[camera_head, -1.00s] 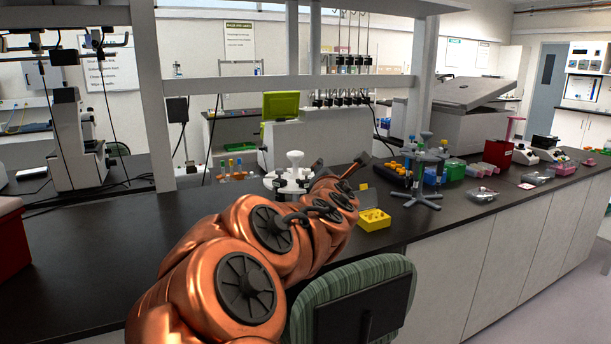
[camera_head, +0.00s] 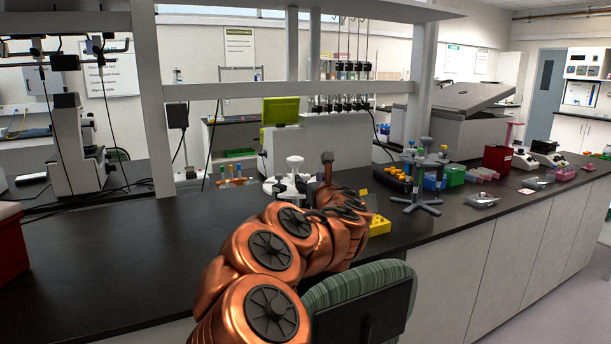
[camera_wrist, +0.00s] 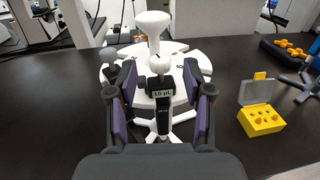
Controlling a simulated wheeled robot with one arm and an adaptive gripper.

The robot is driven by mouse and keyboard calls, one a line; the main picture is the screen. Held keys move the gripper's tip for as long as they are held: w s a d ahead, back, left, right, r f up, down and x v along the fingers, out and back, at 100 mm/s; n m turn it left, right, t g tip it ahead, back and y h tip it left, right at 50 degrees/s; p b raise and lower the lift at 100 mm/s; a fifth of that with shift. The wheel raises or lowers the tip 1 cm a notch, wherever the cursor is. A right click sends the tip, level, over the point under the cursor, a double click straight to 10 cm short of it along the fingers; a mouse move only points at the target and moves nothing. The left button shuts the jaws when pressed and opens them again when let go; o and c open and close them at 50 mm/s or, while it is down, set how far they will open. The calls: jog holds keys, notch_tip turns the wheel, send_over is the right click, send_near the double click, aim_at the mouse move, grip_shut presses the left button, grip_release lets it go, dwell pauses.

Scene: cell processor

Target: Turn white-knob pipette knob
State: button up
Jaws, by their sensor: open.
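A pipette (camera_wrist: 162,120) with a dark body, a "15 µL" label and a round white knob (camera_wrist: 160,64) on top hangs upright at the near side of a round white stand (camera_wrist: 180,82). The stand, with its tall white centre post, also shows in the head view (camera_head: 294,162). My gripper (camera_wrist: 160,82) is open, with one purple-padded finger on each side of the pipette. Gaps show between the fingers and the pipette, and I see no contact. In the head view my arm partly hides the stand, and the pipette cannot be made out there.
A yellow tip box (camera_wrist: 262,120) with its lid up stands right of the stand. A grey pipette rack (camera_head: 420,185) and orange-topped tube rack (camera_head: 397,174) are farther right. A green chair (camera_head: 360,285) stands in front.

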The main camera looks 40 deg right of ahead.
aim_at(307, 177)
jog(key=shift+p+x, duration=0.35)
jog(key=shift+x, duration=1.6)
jog(key=shift+c, duration=0.3)
grip_shut()
